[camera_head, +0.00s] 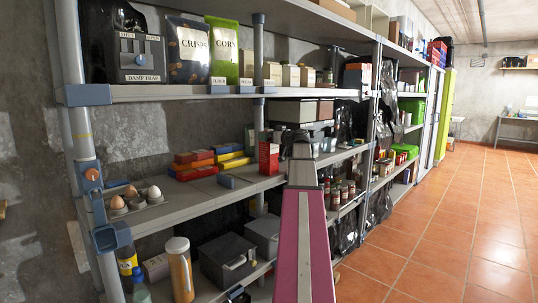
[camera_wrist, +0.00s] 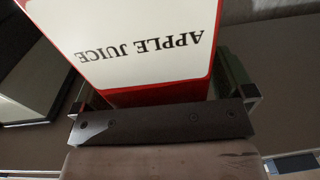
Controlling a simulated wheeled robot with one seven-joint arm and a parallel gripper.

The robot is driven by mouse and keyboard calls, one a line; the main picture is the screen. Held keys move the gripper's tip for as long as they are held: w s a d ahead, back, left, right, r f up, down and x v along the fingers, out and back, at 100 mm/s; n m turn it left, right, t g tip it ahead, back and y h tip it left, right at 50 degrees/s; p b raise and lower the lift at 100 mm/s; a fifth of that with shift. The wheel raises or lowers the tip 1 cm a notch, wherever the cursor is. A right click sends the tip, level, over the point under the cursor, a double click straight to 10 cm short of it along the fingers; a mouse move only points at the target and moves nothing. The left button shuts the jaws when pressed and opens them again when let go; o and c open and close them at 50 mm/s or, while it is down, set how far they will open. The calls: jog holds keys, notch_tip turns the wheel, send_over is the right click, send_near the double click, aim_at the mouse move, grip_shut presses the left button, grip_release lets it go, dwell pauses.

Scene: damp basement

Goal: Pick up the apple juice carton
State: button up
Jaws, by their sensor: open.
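The apple juice carton (camera_wrist: 150,45) fills the top middle of the wrist view. It has a white panel with dark lettering, upside down in the picture, and red edges. My gripper (camera_wrist: 166,95) is open, with one finger at each side of the carton's near end. I cannot tell whether either finger touches it. In the head view a red carton (camera_head: 269,158) stands on the middle shelf beside the end of my arm; it appears to be the same one, but its label is too small to read. My fingers are not clear in that view.
An upper shelf (camera_head: 150,93) hangs above. A dark box (camera_wrist: 35,65) is left of the carton. Open tiled floor (camera_head: 440,230) lies at right.

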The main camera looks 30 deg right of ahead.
jog(key=shift+w+a, duration=0.1)
jog(key=shift+w, duration=0.15)
grip_shut()
jog(key=c, duration=1.9)
grip_release()
jog(key=shift+o, duration=0.2)
